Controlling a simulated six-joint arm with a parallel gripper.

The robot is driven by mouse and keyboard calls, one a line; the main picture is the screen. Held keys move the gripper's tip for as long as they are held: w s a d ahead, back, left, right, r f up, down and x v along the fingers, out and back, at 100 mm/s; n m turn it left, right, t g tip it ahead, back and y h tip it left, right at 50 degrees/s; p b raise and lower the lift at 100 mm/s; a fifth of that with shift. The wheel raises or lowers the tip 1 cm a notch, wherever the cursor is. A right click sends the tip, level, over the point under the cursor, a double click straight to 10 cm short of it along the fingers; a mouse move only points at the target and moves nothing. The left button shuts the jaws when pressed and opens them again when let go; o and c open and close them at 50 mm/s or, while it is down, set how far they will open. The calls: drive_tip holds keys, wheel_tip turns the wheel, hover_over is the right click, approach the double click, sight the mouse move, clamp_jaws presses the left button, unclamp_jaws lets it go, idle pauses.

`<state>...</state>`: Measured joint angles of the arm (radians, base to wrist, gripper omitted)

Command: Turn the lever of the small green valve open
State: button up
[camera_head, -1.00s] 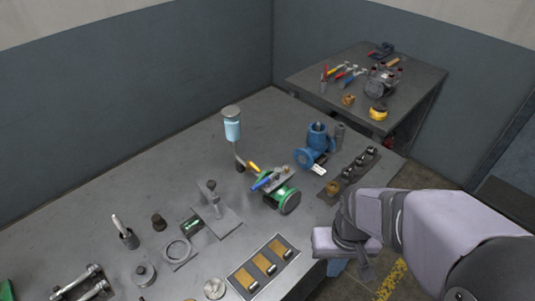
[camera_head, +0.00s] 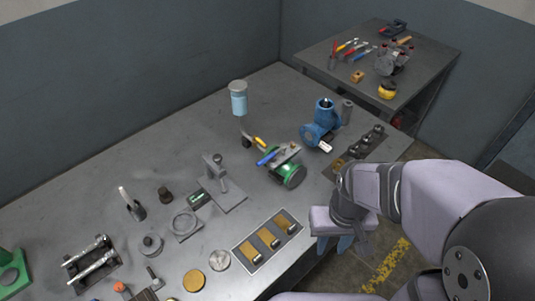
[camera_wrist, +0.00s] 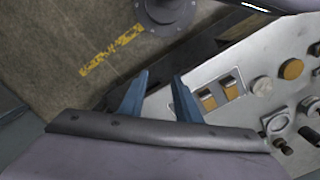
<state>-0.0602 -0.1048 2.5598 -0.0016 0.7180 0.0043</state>
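The small green valve (camera_head: 292,176) lies on the workbench (camera_head: 120,180), right of the middle in the head view. A blue handle (camera_head: 267,157) reaches to the left from its top, beside a flat grey piece; I cannot tell how the lever is set. A short yellow handle (camera_head: 260,141) is just behind it. My gripper (camera_head: 333,244) is off the bench's right front edge, in front of and right of the valve, apart from it. In the wrist view my gripper (camera_wrist: 158,90) has its two blue fingers spread with nothing held. The green valve is not visible there.
A larger blue valve (camera_head: 322,125) stands behind the green one. A grey stand (camera_head: 225,186) is to its left, and a tray with brass plates (camera_head: 264,248) in front. A second table (camera_head: 430,62) with tools is at the back right.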

drive_tip(key=a+f+n, duration=0.1)
drive_tip(key=a+f, duration=0.1)
drive_tip(key=m+t+y, duration=0.2)
drive_tip(key=m, duration=0.9)
approach(263, 160)
drive_tip(key=shift+a+f, duration=0.15)
drive_tip(key=shift+f, duration=0.1)
drive_tip(key=shift+p+x, duration=1.05)
drive_tip(key=shift+x, duration=2.5)
